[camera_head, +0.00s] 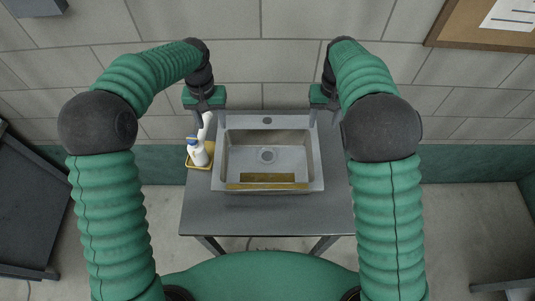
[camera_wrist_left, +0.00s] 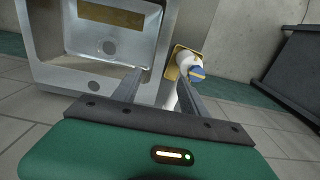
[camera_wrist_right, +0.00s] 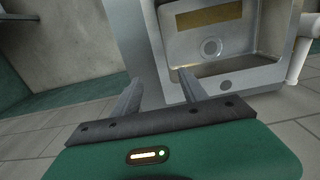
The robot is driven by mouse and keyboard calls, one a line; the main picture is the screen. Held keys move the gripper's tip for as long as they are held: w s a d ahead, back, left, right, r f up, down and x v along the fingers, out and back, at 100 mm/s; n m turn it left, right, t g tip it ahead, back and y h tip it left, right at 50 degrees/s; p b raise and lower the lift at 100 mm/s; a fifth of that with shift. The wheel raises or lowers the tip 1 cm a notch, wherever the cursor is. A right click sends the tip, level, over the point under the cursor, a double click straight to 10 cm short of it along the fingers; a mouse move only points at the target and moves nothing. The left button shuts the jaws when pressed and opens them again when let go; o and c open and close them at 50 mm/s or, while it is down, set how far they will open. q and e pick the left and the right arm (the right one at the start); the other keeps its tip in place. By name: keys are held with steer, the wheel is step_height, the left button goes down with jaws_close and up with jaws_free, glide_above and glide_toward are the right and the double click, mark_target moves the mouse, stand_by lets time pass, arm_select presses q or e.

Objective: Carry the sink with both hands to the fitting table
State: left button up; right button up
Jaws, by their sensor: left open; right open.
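The sink (camera_head: 267,187) is a grey metal basin with a drain, a tap hole and brownish strips at its near side. It rests on a grey metal table (camera_head: 268,214). My left gripper (camera_head: 206,119) is open above the sink's back left corner. In the left wrist view the sink's rim (camera_wrist_left: 75,85) is close to the fingers (camera_wrist_left: 158,80). My right gripper (camera_head: 325,116) is open by the back right corner. In the right wrist view the rim (camera_wrist_right: 160,60) is close behind its fingers (camera_wrist_right: 160,85). Contact cannot be told. I cannot tell which table is the fitting table.
A tiled wall (camera_head: 270,70) is behind. A dark cabinet (camera_head: 30,220) stands at left.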

mark_target(219, 148)
arm_select(q)
step_height(219, 148, down, 16)
steer(key=shift+s, duration=0.1)
arm_select(e)
step_height(219, 148, down, 16)
steer(key=shift+s+f, duration=0.1)
arm_select(q)
steer(key=shift+c, duration=0.3)
arm_select(e)
steer(key=shift+c, duration=0.3)
arm_select(q)
jaws_close()
arm_select(e)
jaws_close()
arm_select(q)
steer(key=shift+r, duration=0.1)
